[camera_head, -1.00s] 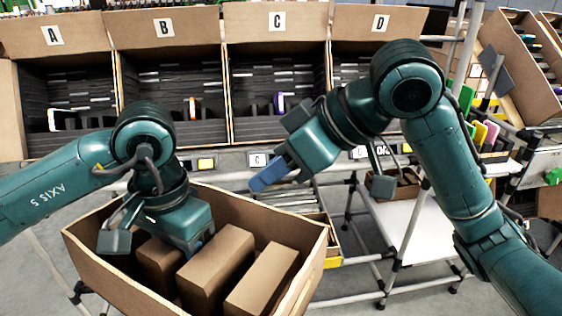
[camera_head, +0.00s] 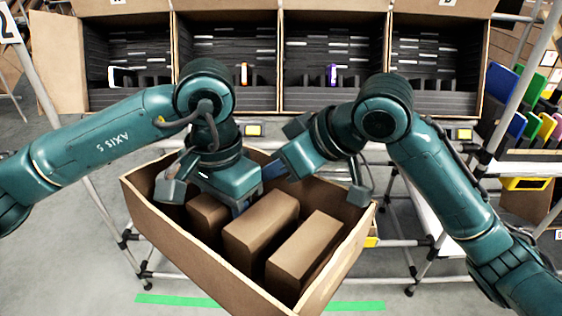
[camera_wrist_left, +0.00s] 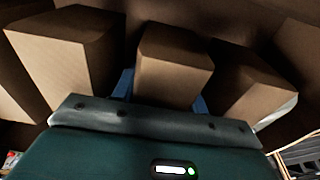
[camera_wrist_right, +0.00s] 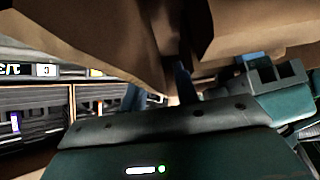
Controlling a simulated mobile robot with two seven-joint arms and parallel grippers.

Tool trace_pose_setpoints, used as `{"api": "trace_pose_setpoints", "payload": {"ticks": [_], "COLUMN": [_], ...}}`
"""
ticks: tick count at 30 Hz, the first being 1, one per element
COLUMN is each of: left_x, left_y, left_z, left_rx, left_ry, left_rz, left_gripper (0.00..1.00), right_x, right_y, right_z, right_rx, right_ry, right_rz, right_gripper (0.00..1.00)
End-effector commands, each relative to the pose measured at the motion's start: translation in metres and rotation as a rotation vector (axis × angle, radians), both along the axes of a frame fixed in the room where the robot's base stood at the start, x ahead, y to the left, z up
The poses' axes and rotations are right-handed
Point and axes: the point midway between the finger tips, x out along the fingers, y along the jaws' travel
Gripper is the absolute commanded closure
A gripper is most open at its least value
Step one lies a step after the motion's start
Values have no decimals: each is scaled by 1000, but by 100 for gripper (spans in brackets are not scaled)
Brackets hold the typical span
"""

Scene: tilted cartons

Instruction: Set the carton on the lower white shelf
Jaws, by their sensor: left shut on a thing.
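Three brown cartons stand in a large open cardboard box (camera_head: 165,232). My left gripper (camera_head: 222,203) reaches down into the box and is shut on the left carton (camera_head: 206,222). In the left wrist view its blue fingers lie on either side of that carton (camera_wrist_left: 175,68). My right gripper (camera_head: 264,168) is at the box's far rim, empty. In the right wrist view its fingers (camera_wrist_right: 159,90) are apart, close to brown cardboard. The lower white shelf (camera_head: 428,207) shows only partly behind my right arm.
The other cartons, the middle one (camera_head: 260,228) and the right one (camera_head: 303,250), stand close beside the held carton. Black-lined bins (camera_head: 235,62) line the back. A tubular frame (camera_head: 420,274) stands below right. A green strip (camera_head: 200,300) lies on the floor.

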Motion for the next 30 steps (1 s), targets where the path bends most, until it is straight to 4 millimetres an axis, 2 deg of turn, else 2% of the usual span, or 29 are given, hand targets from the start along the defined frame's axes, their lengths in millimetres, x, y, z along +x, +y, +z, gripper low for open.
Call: {"api": "trace_pose_setpoints", "payload": {"ticks": [1, 11, 19, 20, 28, 30], "left_x": [0, 0, 1, 1, 1, 1], "left_y": [0, 0, 0, 0, 1, 1], "left_z": [0, 0, 0, 0, 0, 0], "left_rx": [-1, -1, -1, -2, 1, 2], "left_ry": [-1, -1, -2, -2, -2, -1], "left_rz": [0, 0, 1, 1, 3, 4], "left_gripper": [85, 85, 85, 55, 33, 31], "right_x": [0, 0, -2, -2, -1, -1], "right_y": [0, 0, 1, 1, 1, 0], "right_z": [0, 0, 1, 1, 1, 1], "right_rx": [0, 0, 3, 5, 2, 1], "right_ry": [0, 1, 1, 0, 0, 0], "right_rz": [0, 1, 6, 7, 4, 4], "right_gripper": [73, 100, 100, 100, 100, 100]}}
